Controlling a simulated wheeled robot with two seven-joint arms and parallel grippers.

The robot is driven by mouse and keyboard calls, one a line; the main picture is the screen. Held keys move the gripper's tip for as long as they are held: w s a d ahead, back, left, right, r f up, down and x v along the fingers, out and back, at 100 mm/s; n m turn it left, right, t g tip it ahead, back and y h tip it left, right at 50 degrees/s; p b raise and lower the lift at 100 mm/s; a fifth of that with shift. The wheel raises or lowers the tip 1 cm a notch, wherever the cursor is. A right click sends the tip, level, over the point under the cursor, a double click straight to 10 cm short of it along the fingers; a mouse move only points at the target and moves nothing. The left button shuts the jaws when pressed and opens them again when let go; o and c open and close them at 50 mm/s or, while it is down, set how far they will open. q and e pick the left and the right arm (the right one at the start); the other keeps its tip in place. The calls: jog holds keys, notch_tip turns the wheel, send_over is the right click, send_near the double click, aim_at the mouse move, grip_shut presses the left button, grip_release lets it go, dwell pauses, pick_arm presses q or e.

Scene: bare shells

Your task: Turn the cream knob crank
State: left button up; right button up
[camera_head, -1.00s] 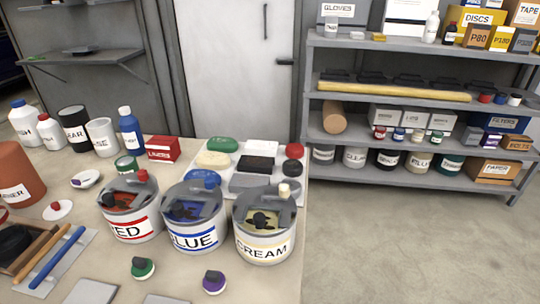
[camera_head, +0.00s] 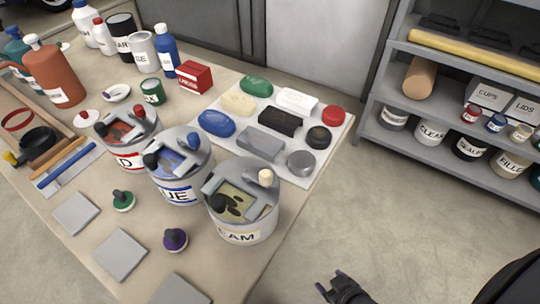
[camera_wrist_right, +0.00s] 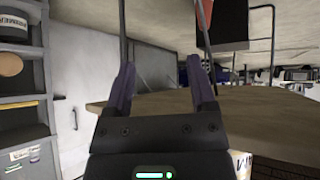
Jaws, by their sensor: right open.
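The cream knob (camera_head: 266,177) stands upright on the crank at the right of the lid of the can labelled CREAM (camera_head: 243,222), near the table's right edge. A dark knob sits at the left of that lid. Beside it stand the blue-knob can (camera_head: 178,180) and the red-knob can (camera_head: 125,140). My right gripper (camera_head: 335,288) is low in the head view, right of the table edge and apart from the can. The right wrist view shows its two fingers (camera_wrist_right: 160,88) spread with nothing between them. My left gripper is out of view.
A light mat (camera_head: 320,160) with several coloured blocks lies behind the cans. Purple (camera_head: 175,240) and green (camera_head: 123,200) knobbed pieces and grey plates (camera_head: 119,256) lie in front. Shelves (camera_head: 455,165) stand at the right, with bare floor (camera_head: 365,220) between.

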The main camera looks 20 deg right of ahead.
jog(key=w+a+r+n+t+y+p, duration=0.1)
jog(key=w+r+t, duration=0.1)
jog(key=w+r, duration=0.35)
jog(key=w+a+r+t+y, duration=0.1)
jog(key=w+r+t+y, duration=0.15)
jog(key=r, duration=0.55)
jog(key=n+t+y+p, duration=0.1)
jog(key=n+t+y, duration=0.2)
jog(key=y, duration=0.2)
send_near(261, 172)
jog(key=w, duration=0.1)
jog(key=x, duration=0.9)
jog(key=shift+w+a+f, duration=0.25)
jog(key=shift+f, duration=0.15)
jog(key=shift+w+a, duration=0.15)
jog(key=shift+w, duration=0.15)
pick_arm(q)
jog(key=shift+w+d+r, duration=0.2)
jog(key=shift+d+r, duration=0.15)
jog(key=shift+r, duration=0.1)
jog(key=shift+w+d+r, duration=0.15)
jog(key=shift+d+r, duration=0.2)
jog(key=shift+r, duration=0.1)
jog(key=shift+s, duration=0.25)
pick_arm(e)
grip_shut()
